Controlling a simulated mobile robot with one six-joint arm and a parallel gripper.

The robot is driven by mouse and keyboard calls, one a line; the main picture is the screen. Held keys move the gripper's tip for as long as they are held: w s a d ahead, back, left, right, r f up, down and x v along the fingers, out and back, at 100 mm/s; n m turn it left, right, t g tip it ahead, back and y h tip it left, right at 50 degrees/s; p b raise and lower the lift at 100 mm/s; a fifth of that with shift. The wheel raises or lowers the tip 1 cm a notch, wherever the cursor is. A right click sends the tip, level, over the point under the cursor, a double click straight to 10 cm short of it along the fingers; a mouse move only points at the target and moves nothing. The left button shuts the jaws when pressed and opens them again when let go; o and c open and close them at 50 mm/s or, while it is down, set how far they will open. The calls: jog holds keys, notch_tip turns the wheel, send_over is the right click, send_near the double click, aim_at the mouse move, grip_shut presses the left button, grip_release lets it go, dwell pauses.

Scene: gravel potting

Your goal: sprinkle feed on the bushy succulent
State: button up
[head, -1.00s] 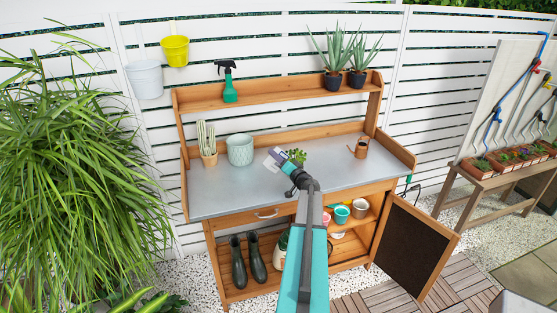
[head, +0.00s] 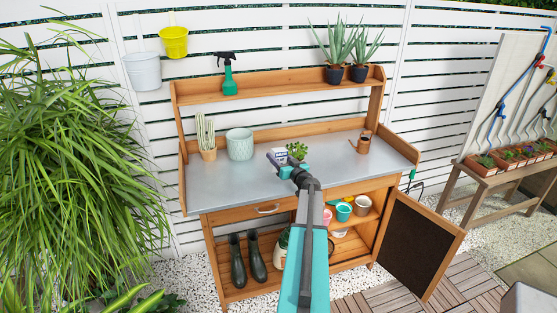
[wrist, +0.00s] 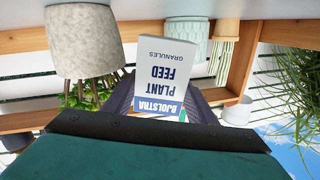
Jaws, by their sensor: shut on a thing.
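The white box of plant feed granules (head: 279,156) with blue lettering is held in my gripper (head: 277,164) above the bench's metal top. In the wrist view, which is upside down, the feed box (wrist: 172,70) sits between the dark fingers and stands roughly upright. The bushy succulent (head: 297,151) is just right of the box in the head view; its pot is hidden behind my gripper. In the wrist view its grey stone-like pot (wrist: 84,42) and green leaves show beside the box, with a gap between pot and box. No granules are visible.
A ribbed pale pot (head: 239,144) and a potted cactus (head: 206,140) stand on the bench's left. The upper shelf holds a spray bottle (head: 228,76) and two aloes (head: 345,55). The bench front is clear.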

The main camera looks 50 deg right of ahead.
aim_at(278, 150)
jog(key=shift+r, duration=0.15)
notch_tip(278, 150, up, 4)
jog(key=p, duration=0.4)
jog(key=shift+p, duration=0.4)
jog(key=shift+a, duration=0.1)
